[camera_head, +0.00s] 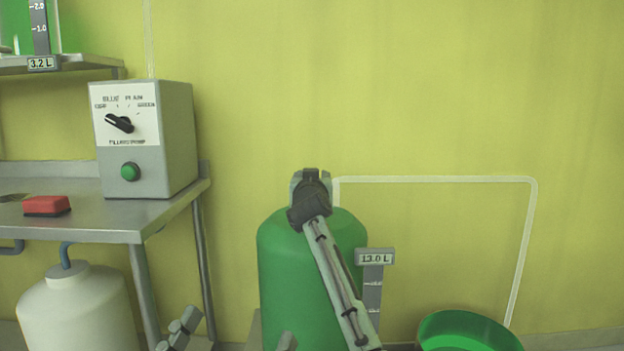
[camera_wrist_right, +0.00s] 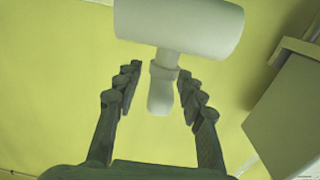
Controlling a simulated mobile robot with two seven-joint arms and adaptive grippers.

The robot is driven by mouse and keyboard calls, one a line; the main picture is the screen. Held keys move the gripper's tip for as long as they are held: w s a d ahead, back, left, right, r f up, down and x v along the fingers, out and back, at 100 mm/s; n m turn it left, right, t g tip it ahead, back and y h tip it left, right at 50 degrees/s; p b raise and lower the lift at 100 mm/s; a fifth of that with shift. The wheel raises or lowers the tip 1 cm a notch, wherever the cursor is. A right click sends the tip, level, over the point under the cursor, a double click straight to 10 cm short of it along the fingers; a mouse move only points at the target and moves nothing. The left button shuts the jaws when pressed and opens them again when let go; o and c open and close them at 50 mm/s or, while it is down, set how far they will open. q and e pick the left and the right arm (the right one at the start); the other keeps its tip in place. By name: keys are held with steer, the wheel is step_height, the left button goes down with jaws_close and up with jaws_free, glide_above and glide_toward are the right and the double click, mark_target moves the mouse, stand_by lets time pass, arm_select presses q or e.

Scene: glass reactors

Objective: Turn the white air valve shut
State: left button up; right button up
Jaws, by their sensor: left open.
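A white valve (camera_wrist_right: 180,22) shows at the top of the right wrist view, a thick cylinder with a short stem and a rounded handle (camera_wrist_right: 160,98). My right gripper (camera_wrist_right: 159,76) is open, with one finger on each side of the handle and stem. Gaps show between the fingers and the handle. The white valve cannot be made out in the head view. My left gripper (camera_head: 236,333) is open and empty at the bottom edge of the head view, only its fingertips showing, in front of the green tank's lower left.
A green tank (camera_head: 285,265) labelled 13.0 L stands in the middle, with a grey jointed rod (camera_head: 340,285) across its front. A green tub (camera_head: 470,330) is at lower right. A metal table (camera_head: 100,218) at left carries a control box (camera_head: 172,140) and red block (camera_head: 46,206).

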steer(key=shift+s, duration=0.15)
steer(key=s, duration=1.1)
steer(key=shift+s, duration=0.4)
steer(key=shift+a, duration=0.1)
